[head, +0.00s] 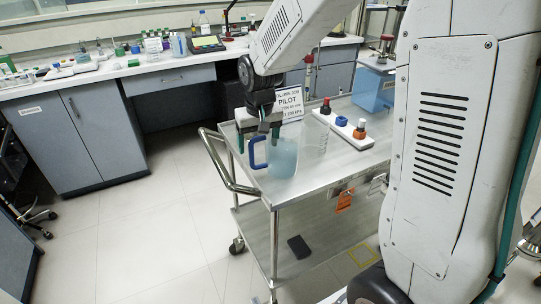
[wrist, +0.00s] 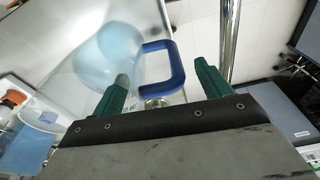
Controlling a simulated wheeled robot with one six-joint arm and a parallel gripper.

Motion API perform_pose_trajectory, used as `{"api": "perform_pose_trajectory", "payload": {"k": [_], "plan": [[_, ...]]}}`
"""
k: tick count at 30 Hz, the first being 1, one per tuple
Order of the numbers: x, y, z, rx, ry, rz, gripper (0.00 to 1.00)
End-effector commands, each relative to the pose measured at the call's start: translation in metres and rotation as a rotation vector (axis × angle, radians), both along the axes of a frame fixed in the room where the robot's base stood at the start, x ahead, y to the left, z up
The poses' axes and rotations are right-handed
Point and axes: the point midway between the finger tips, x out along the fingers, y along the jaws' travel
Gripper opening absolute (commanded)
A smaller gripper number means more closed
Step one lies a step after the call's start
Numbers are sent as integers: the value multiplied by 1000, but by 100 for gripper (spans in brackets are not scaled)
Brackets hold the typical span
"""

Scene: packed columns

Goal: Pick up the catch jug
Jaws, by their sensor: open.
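The catch jug (head: 283,160) is a translucent pale-blue jug with a dark blue handle on its left side. It stands upright near the front-left corner of the steel cart (head: 319,185). My gripper (head: 259,145) is pointed down over the jug's handle side. In the wrist view the jug (wrist: 105,58) is at upper left, and its blue handle (wrist: 176,66) lies between the two green fingers of my gripper (wrist: 178,85). The fingers are open and apart, with visible gaps to the handle. Whether they are level with the handle in height is hard to tell.
A "PILOT" sign (head: 290,103) stands behind the jug. The cart's push handle (head: 226,170) curves out at left.

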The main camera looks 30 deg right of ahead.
Motion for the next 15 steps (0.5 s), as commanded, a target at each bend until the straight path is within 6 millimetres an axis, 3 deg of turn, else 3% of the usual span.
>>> {"api": "perform_pose_trajectory", "payload": {"k": [4, 11, 15], "plan": [[2, 0, -15, 0, 2, 1, 77], [2, 0, -16, 0, 0, 1, 77], [2, 1, -15, 0, 0, 1, 41]]}}
